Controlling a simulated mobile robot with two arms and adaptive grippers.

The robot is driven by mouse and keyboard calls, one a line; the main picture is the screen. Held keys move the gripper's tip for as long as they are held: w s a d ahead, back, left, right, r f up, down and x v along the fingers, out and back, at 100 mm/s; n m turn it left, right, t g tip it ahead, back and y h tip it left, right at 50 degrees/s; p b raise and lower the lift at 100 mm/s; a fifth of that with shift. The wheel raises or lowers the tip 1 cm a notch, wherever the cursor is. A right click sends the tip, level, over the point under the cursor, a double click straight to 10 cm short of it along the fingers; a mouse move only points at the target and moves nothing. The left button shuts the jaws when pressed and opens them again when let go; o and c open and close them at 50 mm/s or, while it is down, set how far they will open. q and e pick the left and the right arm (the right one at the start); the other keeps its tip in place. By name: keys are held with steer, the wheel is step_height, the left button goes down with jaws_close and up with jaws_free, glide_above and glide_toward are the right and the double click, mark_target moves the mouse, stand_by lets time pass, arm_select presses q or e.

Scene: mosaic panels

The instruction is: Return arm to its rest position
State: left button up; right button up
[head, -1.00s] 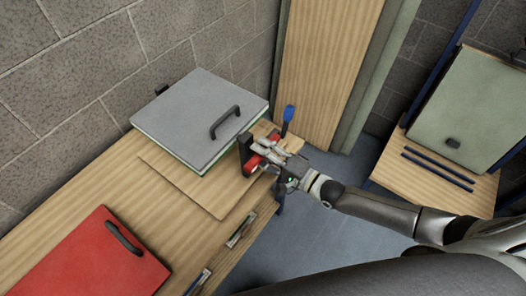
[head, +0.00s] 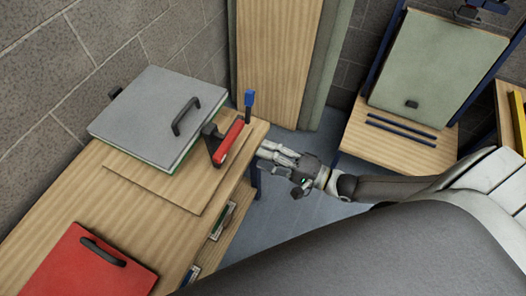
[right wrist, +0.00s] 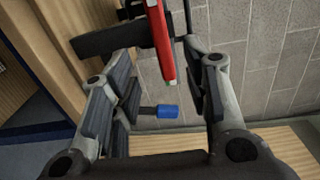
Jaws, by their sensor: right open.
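My right gripper (head: 266,153) is off the front edge of the wooden table in the head view, with its arm coming in from the right. It is open and empty. In the right wrist view the red clamp bar (right wrist: 161,45) and blue handle (right wrist: 167,110) show ahead, between the open fingers (right wrist: 165,95). My left gripper is not in view.
A grey panel with a black handle (head: 152,108) and a red panel (head: 72,270) lie on the wooden table (head: 85,195). A wooden rack with a pale green panel (head: 435,65) stands at the upper right. Bare floor (head: 283,215) lies between.

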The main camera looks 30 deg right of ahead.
stand_by(0.4)
steer(key=s+d+f+n+g+h, duration=0.1)
steer(key=d+f+n+h, duration=0.15)
steer(key=f, duration=0.65)
steer(key=s+d+f+n+g+h, duration=0.2)
steer(key=f+h, duration=0.1)
steer(key=f, duration=0.6)
steer(key=s+d+f+n+g+h, duration=0.1)
steer(key=d+f+n+h, duration=0.15)
steer(key=f, duration=0.55)
steer(key=s+f+n+g+h, duration=0.25)
steer(key=s+f+g, duration=0.25)
steer(key=s+f, duration=0.9)
steer(key=s+a+f+n+g, duration=0.2)
steer(key=s, duration=0.6)
steer(key=s+a+f+n+g, duration=0.1)
steer(key=s+a+g, duration=0.1)
steer(key=s, duration=0.5)
steer(key=shift+s+f+n, duration=0.35)
steer(key=shift+s, duration=0.05)
